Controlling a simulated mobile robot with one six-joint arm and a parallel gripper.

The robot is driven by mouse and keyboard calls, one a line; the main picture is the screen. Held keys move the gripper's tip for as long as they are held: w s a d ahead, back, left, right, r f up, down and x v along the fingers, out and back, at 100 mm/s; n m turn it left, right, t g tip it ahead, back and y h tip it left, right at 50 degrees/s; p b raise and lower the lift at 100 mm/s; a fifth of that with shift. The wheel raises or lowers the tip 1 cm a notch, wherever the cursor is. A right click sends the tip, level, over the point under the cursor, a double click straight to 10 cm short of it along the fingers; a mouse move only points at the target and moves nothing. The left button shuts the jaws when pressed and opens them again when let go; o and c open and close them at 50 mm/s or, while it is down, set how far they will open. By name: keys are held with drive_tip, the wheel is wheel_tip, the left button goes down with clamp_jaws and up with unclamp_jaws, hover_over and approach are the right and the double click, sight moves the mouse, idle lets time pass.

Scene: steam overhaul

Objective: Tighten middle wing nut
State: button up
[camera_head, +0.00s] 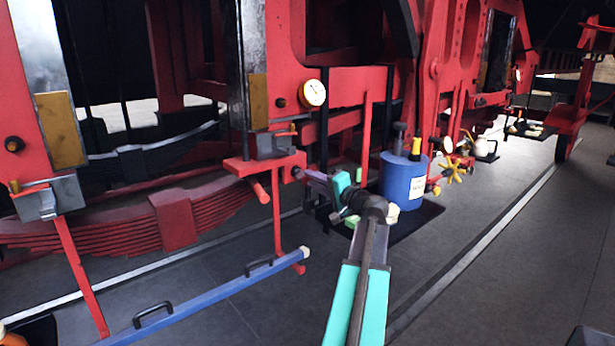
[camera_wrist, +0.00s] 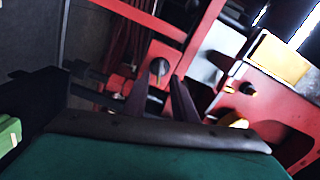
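My gripper (camera_head: 303,174) reaches left in the head view, its purple fingers close to the right side of a red bracket (camera_head: 262,162). In the wrist view my gripper (camera_wrist: 159,82) has its two dark fingers apart with a gap between them. A small dark rounded fastener (camera_wrist: 158,67) on a red face shows just beyond the gap, roughly between the fingertips. It may be the middle wing nut, but its wings cannot be made out. Whether the fingers touch it cannot be told. In the head view the fingertips largely hide that spot.
A grey clamp block (camera_head: 275,145) sits on the bracket. A blue canister (camera_head: 403,181) stands on a dark mat right of my arm. A blue bar (camera_head: 205,298) with black handles lies low in front. A gauge (camera_head: 313,93) is above.

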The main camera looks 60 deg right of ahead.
sight(301, 174)
drive_tip(key=shift+x, duration=1.7)
clamp_jaws()
